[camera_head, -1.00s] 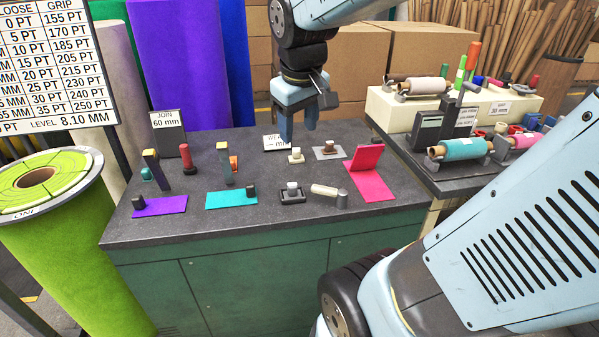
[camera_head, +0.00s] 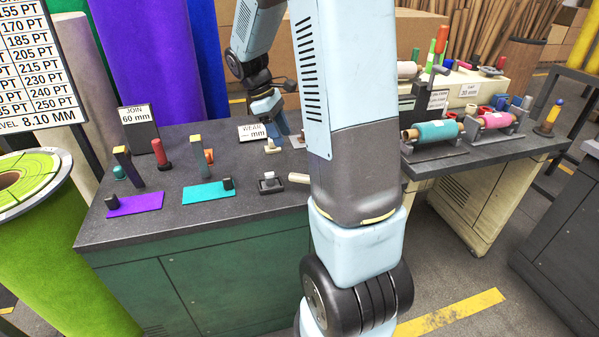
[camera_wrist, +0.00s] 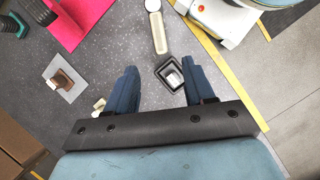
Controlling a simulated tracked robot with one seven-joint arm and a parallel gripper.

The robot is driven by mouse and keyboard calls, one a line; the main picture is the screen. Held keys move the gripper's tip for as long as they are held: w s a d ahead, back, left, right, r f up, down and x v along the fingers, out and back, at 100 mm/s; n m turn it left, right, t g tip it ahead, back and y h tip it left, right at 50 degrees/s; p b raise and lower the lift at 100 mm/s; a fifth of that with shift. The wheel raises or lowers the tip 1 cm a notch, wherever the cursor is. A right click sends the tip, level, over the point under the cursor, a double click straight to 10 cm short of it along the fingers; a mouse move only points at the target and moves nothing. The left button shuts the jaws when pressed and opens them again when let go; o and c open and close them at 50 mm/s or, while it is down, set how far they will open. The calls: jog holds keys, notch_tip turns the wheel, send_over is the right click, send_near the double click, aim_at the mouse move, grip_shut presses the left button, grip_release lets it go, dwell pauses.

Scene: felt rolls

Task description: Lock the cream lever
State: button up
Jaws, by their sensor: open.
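The cream lever (camera_wrist: 157,28) lies on the dark bench top, its rounded end at the top of the wrist view. In the head view only its tip (camera_head: 298,178) shows; my own arm hides the rest. Beside the tip is a square black holder (camera_head: 269,184) with a pale block in it; this holder (camera_wrist: 163,81) also shows between my fingers in the wrist view. In the head view my gripper (camera_head: 275,128) is above the back of the bench, beside the wear sign (camera_head: 253,132).
Purple (camera_head: 134,205) and teal (camera_head: 205,194) strips with posts stand left on the bench. A second table holds felt rolls (camera_head: 437,132).

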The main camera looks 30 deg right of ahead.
aim_at(301, 175)
jog(key=x, duration=1.4)
jog(key=shift+w+f, duration=0.1)
jog(key=shift+f, duration=0.15)
jog(key=shift+c, duration=0.3)
grip_shut()
